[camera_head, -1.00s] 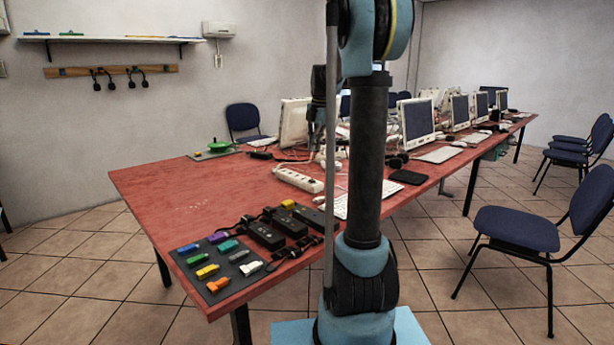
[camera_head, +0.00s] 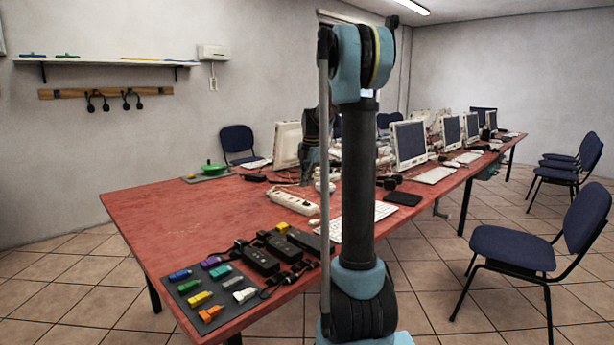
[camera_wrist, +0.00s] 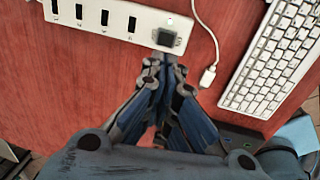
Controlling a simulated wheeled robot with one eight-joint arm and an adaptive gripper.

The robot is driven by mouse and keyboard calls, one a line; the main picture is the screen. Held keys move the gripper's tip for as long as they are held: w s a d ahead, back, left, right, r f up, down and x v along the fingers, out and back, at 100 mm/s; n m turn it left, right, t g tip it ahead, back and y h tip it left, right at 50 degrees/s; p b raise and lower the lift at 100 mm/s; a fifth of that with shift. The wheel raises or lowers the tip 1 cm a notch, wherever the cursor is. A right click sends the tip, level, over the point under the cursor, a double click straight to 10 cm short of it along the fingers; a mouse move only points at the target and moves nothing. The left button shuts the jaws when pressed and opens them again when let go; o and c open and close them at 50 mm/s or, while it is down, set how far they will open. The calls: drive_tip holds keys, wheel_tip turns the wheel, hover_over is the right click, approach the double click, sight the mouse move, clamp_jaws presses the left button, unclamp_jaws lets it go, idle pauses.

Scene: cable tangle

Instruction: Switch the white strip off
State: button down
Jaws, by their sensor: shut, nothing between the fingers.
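The white strip (camera_head: 292,202) lies on the red table in the head view. In the wrist view the strip (camera_wrist: 110,18) runs across the top left, with dark slots along it. A dark square switch (camera_wrist: 167,38) sits near its right end, with a small bright spot beside it. My gripper (camera_wrist: 168,78) is shut and empty, its fingertips just below the switch in the wrist picture. I cannot tell whether the tips touch the strip. In the head view my column partly hides the area around the gripper.
A white cable plug (camera_wrist: 208,76) and a white keyboard (camera_wrist: 275,58) lie right of the strip. Black power bricks (camera_head: 259,260) and a grey mat (camera_head: 216,298) with coloured pieces are nearer. Monitors (camera_head: 409,143) line the table's far part.

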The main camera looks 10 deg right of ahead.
sight(305, 207)
drive_tip(key=f, duration=0.5)
drive_tip(key=w+f, duration=0.1)
drive_tip(key=f, duration=0.1)
drive_tip(key=shift+a+f, duration=0.3)
drive_tip(key=shift+a, duration=0.05)
drive_tip(key=shift+w+a+f+g+h, duration=0.2)
drive_tip(key=shift+f+g+h, duration=0.1)
drive_tip(key=shift+g+h, duration=0.15)
drive_tip(key=shift+w+a, duration=0.1)
drive_tip(key=shift+a, duration=0.05)
drive_tip(key=shift+s, duration=0.25)
drive_tip(key=shift+s+d+f, duration=0.15)
drive_tip(key=shift+s+d, duration=0.15)
drive_tip(key=shift+s, duration=0.1)
drive_tip(key=shift+s+d, duration=0.15)
drive_tip(key=shift+d, duration=0.1)
